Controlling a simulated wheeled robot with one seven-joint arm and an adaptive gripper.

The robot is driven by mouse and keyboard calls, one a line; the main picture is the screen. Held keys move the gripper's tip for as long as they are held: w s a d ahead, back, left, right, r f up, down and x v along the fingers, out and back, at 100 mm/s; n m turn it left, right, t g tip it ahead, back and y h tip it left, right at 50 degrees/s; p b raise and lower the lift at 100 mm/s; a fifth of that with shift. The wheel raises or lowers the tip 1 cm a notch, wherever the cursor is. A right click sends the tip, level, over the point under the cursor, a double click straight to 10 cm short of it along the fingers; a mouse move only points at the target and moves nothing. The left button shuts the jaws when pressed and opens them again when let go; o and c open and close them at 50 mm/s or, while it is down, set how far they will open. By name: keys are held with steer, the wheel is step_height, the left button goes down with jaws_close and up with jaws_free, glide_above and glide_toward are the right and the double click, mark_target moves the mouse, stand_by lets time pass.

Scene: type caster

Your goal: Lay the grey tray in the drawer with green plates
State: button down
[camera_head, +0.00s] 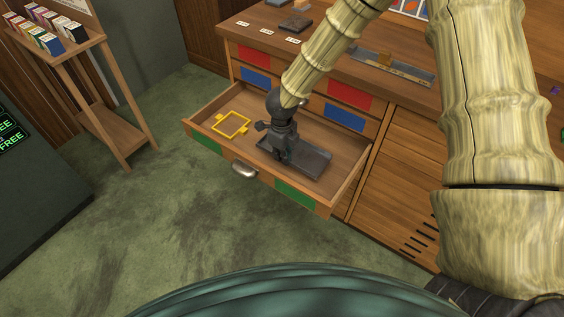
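The drawer with green plates (295,194) is pulled open at the bottom of the wooden cabinet. The grey tray (315,161) is in the right half of this drawer and looks roughly flat. My dark gripper (280,156) points down at the tray's left part and hides some of it. I cannot tell whether its fingers are closed on the tray's edge or apart, or whether the tray rests fully on the drawer floor.
A yellow frame (232,124) lies in the drawer's left half. Closed drawers with red and blue plates (349,96) are above. A long grey holder (400,70) and a dark block (295,23) are on the cabinet top. A wooden stand (70,52) is at the left.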

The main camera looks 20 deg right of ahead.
steer(key=shift+f, duration=1.95)
steer(key=c, duration=1.6)
jaws_free()
steer(key=shift+f, duration=0.1)
steer(key=shift+c, duration=0.2)
step_height(320, 180, up, 12)
steer(key=shift+s, duration=0.15)
steer(key=shift+a, duration=0.1)
